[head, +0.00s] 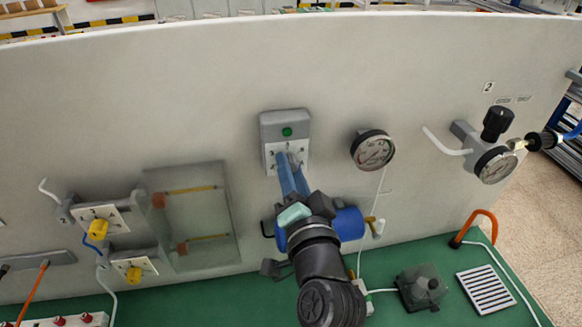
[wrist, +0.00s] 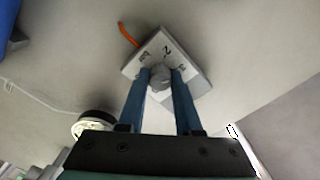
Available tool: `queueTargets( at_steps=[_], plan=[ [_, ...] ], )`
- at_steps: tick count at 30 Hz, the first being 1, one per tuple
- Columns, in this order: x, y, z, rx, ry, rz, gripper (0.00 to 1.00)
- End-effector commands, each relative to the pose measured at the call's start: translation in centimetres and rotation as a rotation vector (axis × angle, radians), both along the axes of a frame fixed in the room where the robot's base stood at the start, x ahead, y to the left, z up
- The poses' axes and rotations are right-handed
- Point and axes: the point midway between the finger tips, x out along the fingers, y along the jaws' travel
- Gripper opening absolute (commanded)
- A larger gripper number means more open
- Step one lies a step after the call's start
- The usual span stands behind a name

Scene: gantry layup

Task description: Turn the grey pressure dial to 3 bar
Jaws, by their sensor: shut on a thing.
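The grey pressure dial (wrist: 160,77) is a small round knob on a white scale plate (wrist: 142,64), seen in the wrist view. The plate's markings are small, and I cannot read the dial's setting. In the head view, the dial's grey housing (head: 285,122) with a green round spot is on the pale wall panel. My gripper (wrist: 161,80) has its two blue fingers on either side of the dial, shut on it. In the head view my gripper (head: 290,160) reaches the white scale plate (head: 270,151), and its fingers hide the dial.
A round gauge (head: 373,150) is right of the housing; a regulator with a black knob (head: 497,122) and gauge is further right. A clear box (head: 190,240) and yellow knobs (head: 99,229) are at left. A green bench (head: 450,300) runs below.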

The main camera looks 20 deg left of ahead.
Motion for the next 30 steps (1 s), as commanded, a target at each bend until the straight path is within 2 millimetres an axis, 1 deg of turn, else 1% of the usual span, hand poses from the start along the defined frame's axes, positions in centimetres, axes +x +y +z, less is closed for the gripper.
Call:
queueTargets(
  at_steps=[14,15,19,20,30],
  plan=[
    [0.01,-0.03,0.08,0.011,0.005,-0.001,0.0],
    [0.01,-0.03,0.09,0.011,0.005,-0.001,0.39],
    [0.02,-0.02,0.08,0.011,0.005,-0.001,0.62],
    [0.02,-0.03,0.07,0.011,0.005,-0.001,0.63],
    [-0.25,-0.22,-0.08,0.01,0.006,-0.001,0.63]
  ],
)
